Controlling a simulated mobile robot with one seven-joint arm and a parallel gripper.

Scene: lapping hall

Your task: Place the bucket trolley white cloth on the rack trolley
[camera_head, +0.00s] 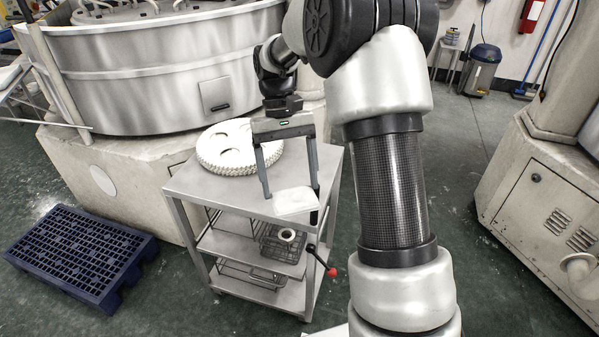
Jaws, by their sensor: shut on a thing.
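My gripper (291,204) points down over the front part of a steel trolley with shelves, which I take to be the rack trolley (205,183). Its two fingers stand well apart and are shut on a folded white cloth (296,201) between their tips. The cloth looks flat and level, over the trolley's grey top near its front right edge. I cannot tell whether the cloth touches the top or hangs just above it. I cannot make out the bucket trolley.
A white toothed disc (238,147) lies on the trolley top behind the gripper. Wire baskets (282,246) stand on the shelves below, and a red-knobbed lever (332,272) sticks out at right. A blue pallet (80,255) lies at left. A large round machine (160,75) stands behind.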

